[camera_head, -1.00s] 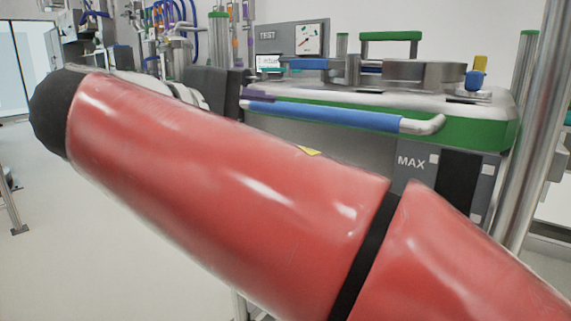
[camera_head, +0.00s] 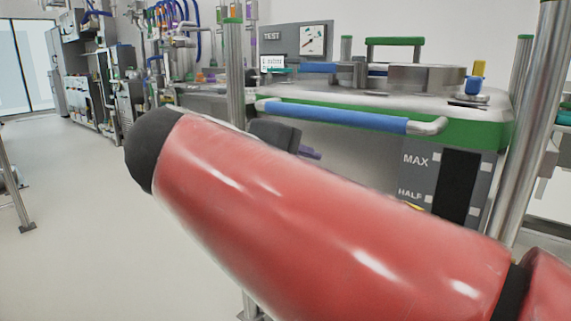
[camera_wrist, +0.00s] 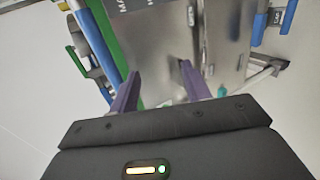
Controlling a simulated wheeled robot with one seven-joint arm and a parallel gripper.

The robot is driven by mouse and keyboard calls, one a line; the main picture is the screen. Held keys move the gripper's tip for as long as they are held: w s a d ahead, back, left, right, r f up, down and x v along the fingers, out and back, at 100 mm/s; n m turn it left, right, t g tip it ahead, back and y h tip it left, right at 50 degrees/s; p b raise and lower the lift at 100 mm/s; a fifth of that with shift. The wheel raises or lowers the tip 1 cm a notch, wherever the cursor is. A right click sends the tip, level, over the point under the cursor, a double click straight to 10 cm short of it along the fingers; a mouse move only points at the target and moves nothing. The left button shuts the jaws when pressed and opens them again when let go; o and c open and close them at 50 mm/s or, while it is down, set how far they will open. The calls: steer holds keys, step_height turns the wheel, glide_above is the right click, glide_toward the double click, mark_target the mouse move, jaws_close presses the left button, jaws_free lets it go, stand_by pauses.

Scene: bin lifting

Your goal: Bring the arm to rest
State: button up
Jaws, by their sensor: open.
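My red arm (camera_head: 310,215) crosses the lower middle of the head view, with its black end cap at the left. Part of my gripper shows behind the arm in the head view, dark with a purple finger (camera_head: 310,153). In the wrist view my gripper (camera_wrist: 160,95) has two purple fingers spread apart with nothing between them. Beyond the fingers is the metal front of a machine (camera_wrist: 160,45). The fingers look apart from the blue handle bar, though the exact distance is hard to tell.
The steel machine (camera_head: 340,145) with a green rim and blue handle (camera_head: 335,116) stands close behind my arm. Upright steel posts (camera_head: 530,130) flank it on the right, and another (camera_head: 235,75) on the left. Open floor (camera_head: 75,210) lies to the left.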

steer(key=s+d+f+m+g+y+p, duration=0.2)
steer(key=s+d+f+m+y, duration=0.2)
steer(key=f, duration=0.6)
steer(key=s+d+f+m+g+y+p, duration=0.2)
steer(key=s+d+f+m+y, duration=0.2)
steer(key=f, duration=0.7)
steer(key=s+d+m, duration=0.2)
steer(key=s+d, duration=0.2)
steer(key=d, duration=0.1)
steer(key=shift+s+f+g, duration=0.3)
steer(key=shift+s, duration=0.05)
steer(key=shift+c, duration=0.3)
